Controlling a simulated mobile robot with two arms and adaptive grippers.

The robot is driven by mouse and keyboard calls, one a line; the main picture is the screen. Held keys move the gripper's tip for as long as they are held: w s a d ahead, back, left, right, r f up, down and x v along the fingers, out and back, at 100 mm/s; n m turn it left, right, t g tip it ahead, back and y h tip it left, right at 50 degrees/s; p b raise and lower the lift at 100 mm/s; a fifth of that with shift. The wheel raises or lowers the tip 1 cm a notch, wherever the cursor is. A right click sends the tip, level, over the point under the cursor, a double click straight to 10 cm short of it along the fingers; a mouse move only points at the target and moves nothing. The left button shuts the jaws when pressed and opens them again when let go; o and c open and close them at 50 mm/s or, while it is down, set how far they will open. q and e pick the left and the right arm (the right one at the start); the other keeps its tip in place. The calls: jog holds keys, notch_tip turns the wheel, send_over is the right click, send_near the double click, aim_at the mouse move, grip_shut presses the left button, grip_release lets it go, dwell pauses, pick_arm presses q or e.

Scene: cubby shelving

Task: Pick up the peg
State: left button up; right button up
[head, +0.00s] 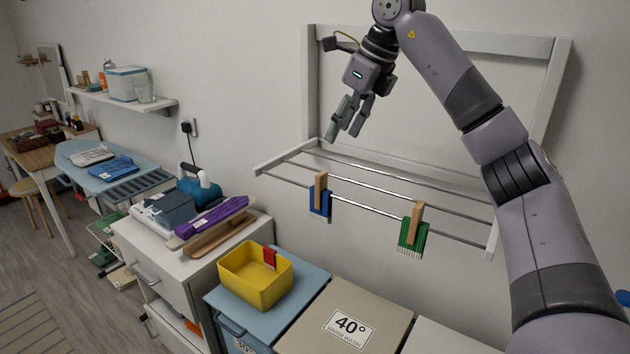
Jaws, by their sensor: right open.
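The left peg (320,181) holds a small blue cloth (319,206). The right peg (416,213) holds a small green fringed cloth (412,238). My right gripper (343,131) is open and empty, with its fingers pointing down. In the picture it is above the rack and above the left peg, apart from both pegs. My left gripper is not in view.
A white cabinet (165,275) at left holds an iron and folded cloths. The wall is behind the rack.

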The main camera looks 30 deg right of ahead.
aim_at(324, 173)
jog(key=p+x, duration=0.2)
jog(key=x, duration=0.9)
jog(key=shift+s+d+f, duration=0.1)
jog(key=x, duration=0.1)
jog(key=p+x, duration=0.1)
jog(key=x, duration=0.1)
jog(key=p+x, duration=0.1)
jog(key=shift+s+a+f, duration=0.25)
jog(key=shift+w+a+f, duration=0.1)
jog(key=shift+w+f, duration=0.15)
jog(key=shift+f, duration=0.3)
jog(key=shift+c, duration=0.6)
jog(key=c, duration=0.7)
